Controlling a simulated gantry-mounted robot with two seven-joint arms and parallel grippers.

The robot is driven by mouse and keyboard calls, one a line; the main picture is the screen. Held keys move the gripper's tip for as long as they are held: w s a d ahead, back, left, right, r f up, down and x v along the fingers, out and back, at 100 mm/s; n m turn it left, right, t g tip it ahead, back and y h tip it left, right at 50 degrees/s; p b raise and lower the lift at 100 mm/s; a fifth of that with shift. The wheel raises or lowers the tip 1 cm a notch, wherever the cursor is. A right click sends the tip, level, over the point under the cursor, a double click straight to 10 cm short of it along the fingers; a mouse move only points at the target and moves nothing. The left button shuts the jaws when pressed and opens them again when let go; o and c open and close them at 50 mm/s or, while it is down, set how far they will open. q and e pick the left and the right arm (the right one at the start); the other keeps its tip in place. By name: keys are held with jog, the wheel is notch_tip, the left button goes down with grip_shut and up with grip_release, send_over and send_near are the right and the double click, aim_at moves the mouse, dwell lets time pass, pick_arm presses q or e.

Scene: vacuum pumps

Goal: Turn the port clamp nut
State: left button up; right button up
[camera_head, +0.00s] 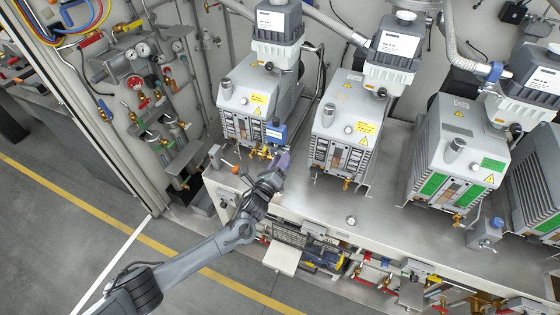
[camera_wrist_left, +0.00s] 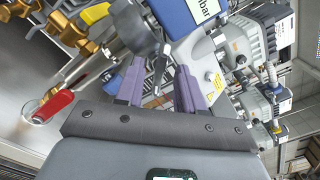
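My left gripper (camera_head: 283,160) is in front of the gap between the first and second pumps, just below a blue gauge (camera_head: 276,132). In the left wrist view its two purple fingers (camera_wrist_left: 161,86) stand apart. A dark grey, lever-like piece (camera_wrist_left: 160,66) shows between them, with a visible gap on each side. It may be the port clamp nut, but I cannot tell for sure. The blue gauge with its white "mbar" label (camera_wrist_left: 204,10) is just above the fingers. My right gripper is not in view.
The first pump (camera_head: 253,95) and second pump (camera_head: 345,118) stand close on either side of the gripper. Brass fittings (camera_wrist_left: 75,28) and a red-handled part (camera_wrist_left: 52,106) lie left of the fingers in the wrist view. The metal bench top (camera_head: 385,220) is mostly clear at the front.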

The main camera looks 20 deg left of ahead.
pick_arm(q)
jog(key=shift+s+p, duration=0.75)
jog(key=shift+s, duration=0.1)
jog(key=s+p, duration=0.5)
jog(key=s, duration=0.1)
jog(key=shift+a, duration=0.25)
jog(key=shift+d, duration=0.1)
jog(key=w+m+b, duration=0.1)
jog(key=b, duration=0.6)
